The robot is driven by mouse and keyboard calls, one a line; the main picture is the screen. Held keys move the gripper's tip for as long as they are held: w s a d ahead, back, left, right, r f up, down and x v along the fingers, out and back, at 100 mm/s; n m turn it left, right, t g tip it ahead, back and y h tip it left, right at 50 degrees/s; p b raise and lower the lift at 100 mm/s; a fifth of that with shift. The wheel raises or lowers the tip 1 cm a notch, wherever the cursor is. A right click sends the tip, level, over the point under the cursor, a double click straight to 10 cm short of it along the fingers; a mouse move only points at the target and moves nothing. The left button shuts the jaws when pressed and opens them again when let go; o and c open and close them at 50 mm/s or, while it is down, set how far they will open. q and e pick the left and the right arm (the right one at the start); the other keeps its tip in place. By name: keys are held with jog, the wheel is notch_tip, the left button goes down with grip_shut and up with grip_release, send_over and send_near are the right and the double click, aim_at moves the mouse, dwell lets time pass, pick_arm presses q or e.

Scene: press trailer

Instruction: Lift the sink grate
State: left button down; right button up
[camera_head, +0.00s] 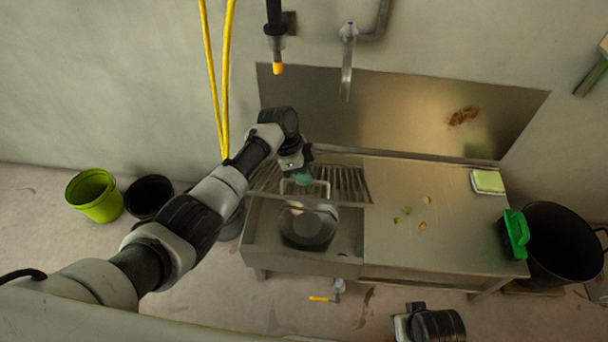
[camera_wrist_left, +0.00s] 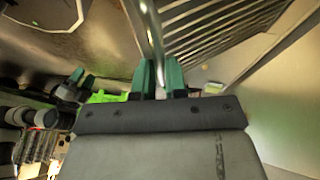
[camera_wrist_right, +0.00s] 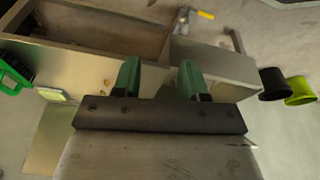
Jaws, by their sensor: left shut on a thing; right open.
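The sink grate (camera_head: 350,184), a slatted metal rack with a loop handle at its front, is over the back part of the sink basin (camera_head: 262,240). My left gripper (camera_head: 301,178) reaches in from the left and is shut on the handle. In the left wrist view, a thin metal bar runs between the fingers of this gripper (camera_wrist_left: 162,75), with the grate slats (camera_wrist_left: 225,32) beyond. I cannot tell exactly how high the grate is above the rim. My right gripper (camera_wrist_right: 158,80) is open and empty, well in front of the sink.
A round metal pot (camera_head: 308,225) lies in the basin. The counter (camera_head: 440,240) holds food scraps, a sponge (camera_head: 487,181) and a green brush (camera_head: 516,232). A black bin (camera_head: 560,245) stands right; green (camera_head: 94,195) and black (camera_head: 149,196) buckets stand left. A faucet (camera_head: 347,60) hangs above.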

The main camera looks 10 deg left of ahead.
jog(key=shift+f, duration=0.1)
jog(key=c, duration=0.5)
jog(key=shift+f, duration=0.15)
jog(key=shift+c, duration=1.1)
jog(key=shift+w+d+f+n+h, duration=0.1)
jog(key=shift+f+n+h, duration=0.2)
jog(key=shift+n, duration=0.1)
grip_shut()
jog(key=n+t, duration=1.7)
jog(key=n, duration=1.6)
send_near(364, 206)
jog(key=w+f, duration=0.3)
jog(key=w, duration=0.2)
jog(key=shift+w+d+r, duration=0.1)
jog(key=shift+w+r, duration=0.4)
jog(key=shift+r, duration=0.25)
jog(key=shift+w+d+r, duration=0.1)
jog(key=shift+w+r, duration=0.35)
jog(key=shift+r, duration=0.3)
